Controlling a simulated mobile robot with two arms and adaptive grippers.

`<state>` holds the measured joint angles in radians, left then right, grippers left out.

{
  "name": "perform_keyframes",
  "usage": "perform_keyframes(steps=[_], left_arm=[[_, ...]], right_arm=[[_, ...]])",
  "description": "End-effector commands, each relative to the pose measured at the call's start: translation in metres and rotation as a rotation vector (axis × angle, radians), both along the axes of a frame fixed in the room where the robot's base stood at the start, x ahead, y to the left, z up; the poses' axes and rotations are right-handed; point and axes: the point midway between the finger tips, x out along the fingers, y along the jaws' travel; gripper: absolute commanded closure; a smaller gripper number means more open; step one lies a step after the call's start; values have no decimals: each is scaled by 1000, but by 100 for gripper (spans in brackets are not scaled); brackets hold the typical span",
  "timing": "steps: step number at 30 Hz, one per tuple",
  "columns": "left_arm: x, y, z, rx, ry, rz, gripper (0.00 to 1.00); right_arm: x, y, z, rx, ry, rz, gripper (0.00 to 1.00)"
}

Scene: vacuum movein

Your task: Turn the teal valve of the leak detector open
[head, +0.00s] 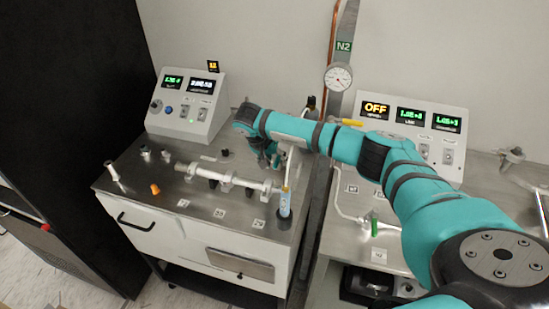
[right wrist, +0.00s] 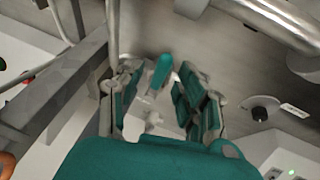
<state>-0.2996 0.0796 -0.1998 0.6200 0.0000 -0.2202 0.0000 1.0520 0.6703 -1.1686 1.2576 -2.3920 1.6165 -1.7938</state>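The teal valve handle (right wrist: 161,72) shows in the right wrist view, a short lever between my right gripper's fingers. My right gripper (right wrist: 160,98) is open around it, one finger on each side, with gaps visible; I cannot tell if either finger touches it. In the head view the right gripper (head: 268,158) points down over the back right of the left cart's steel top (head: 130,190). The valve is hidden there by my arm and gripper. My left gripper is out of view.
A horizontal metal pipe (head: 229,179) crosses the left cart, with a blue-labelled cylinder (head: 285,203) at its right end. A control box (head: 188,105) stands behind. On the right bench are a green handle (head: 374,226), a yellow handle (head: 352,122) and a panel reading OFF (head: 376,109).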

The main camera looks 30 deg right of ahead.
Motion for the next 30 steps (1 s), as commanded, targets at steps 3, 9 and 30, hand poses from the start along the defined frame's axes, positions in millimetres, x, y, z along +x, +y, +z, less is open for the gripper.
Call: perform_keyframes(steps=[3, 9, 30], left_arm=[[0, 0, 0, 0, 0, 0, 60], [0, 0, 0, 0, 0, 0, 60], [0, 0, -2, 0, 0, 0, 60]], right_arm=[[0, 0, 0, 0, 0, 0, 63], [0, 0, 0, 0, 0, 0, 89], [-2, -2, 0, -1, -1, 35, 100]])
